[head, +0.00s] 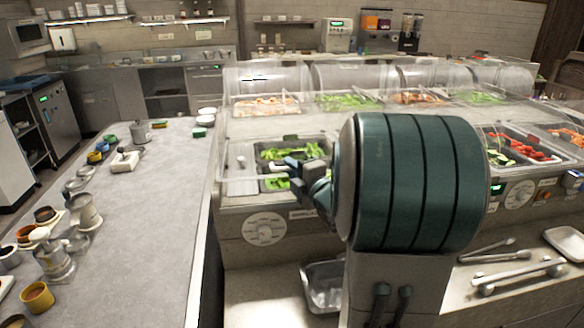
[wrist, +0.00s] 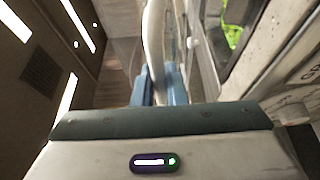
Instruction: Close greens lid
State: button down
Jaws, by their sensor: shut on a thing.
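Leafy greens (head: 292,151) lie in a metal well at the front left of the sauce counter, and more greens show just below my gripper. In the wrist view the pale bar (wrist: 153,42) passes between the blue fingers (wrist: 157,85), and some greens (wrist: 233,35) show at the upper right. The bar looks like a lid handle. The clear lid panel itself is hard to make out, and my arm hides the right part of the well.
Clear curved covers (head: 265,77) stand over the back wells. A grey worktop (head: 150,210) with cups and pots lies to the left. A metal tray (head: 325,285) sits below the counter front; tongs (head: 488,250) lie at the right. A dark gap separates the worktop and counter.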

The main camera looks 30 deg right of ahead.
jog(key=f+b, duration=0.1)
jog(key=f, duration=0.2)
jog(key=shift+s+a+b, duration=0.1)
jog(key=shift+s+b, duration=0.1)
jog(key=shift+b, duration=0.15)
jog(key=c, duration=1.7)
grip_release()
jog(key=shift+c, duration=0.2)
jog(key=shift+s, duration=0.15)
jog(key=b, duration=0.3)
send_near(284, 173)
jog(key=s+d, duration=0.1)
jog(key=s, duration=0.6)
jog(key=shift+s, duration=0.35)
jog(key=shift+r, duration=0.1)
